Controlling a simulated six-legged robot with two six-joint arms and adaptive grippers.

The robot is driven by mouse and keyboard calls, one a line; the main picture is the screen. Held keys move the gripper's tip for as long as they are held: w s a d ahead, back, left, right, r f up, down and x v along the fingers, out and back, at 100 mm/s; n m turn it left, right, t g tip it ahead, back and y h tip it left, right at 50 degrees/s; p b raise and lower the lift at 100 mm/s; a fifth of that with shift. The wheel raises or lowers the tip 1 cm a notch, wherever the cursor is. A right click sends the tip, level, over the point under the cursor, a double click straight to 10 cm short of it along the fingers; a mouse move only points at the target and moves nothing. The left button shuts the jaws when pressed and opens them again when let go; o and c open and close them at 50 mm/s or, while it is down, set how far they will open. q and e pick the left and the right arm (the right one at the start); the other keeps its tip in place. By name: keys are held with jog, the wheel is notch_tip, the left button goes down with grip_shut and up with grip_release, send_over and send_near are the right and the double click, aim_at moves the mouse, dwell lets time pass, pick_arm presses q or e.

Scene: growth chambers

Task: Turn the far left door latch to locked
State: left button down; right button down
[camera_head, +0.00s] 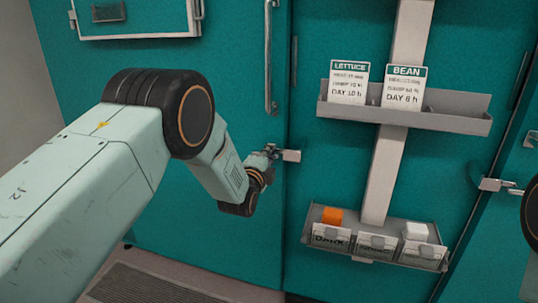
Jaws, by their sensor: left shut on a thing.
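The far left teal door (160,215) fills the left half of the head view, with a long vertical handle (270,60) near its right edge. Its small grey latch (291,156) sits at the door's right edge, below the handle. My left gripper (271,152) reaches it from the left and is shut on the latch. The fingers are small here and partly hide it, so the latch's exact angle is hard to tell. My right gripper is not in view.
Right of the latch, an upper grey shelf (455,122) holds a lettuce card (348,82) and a bean card (403,88). A lower tray (310,222) holds an orange block (332,216) and a white block (415,231). Another latch (492,185) is at far right.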

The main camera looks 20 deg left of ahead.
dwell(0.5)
pick_arm(q)
jog(key=c, duration=1.2)
grip_release()
jog(key=s, duration=1.2)
jog(key=shift+a, duration=0.15)
